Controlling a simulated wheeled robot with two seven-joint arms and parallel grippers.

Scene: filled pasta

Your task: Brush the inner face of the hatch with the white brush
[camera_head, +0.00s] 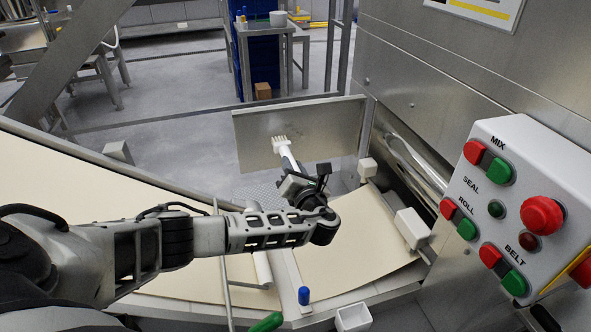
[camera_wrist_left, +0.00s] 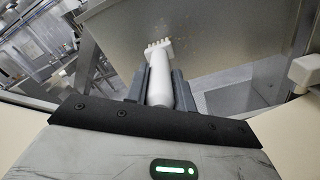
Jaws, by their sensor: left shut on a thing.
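The hatch (camera_head: 330,128) is an open metal panel standing upright beyond the dough sheets, with some speckled marks on its face near the brush. In the left wrist view the hatch (camera_wrist_left: 215,30) fills the upper middle. My left gripper (camera_head: 297,178) is shut on the white brush (camera_head: 284,150). In the left wrist view my left gripper (camera_wrist_left: 160,88) grips the white handle of the brush (camera_wrist_left: 158,62), bristles pointing away. The bristle head is in front of the hatch face; I cannot tell whether it touches. My right gripper is not in view.
A control box (camera_head: 520,215) with red and green buttons stands at the right. Pale dough sheets (camera_head: 355,240) lie on the belts below. A blue-capped item (camera_head: 304,296), a green-handled tool (camera_head: 268,322) and a white container (camera_head: 353,318) are at the near edge.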

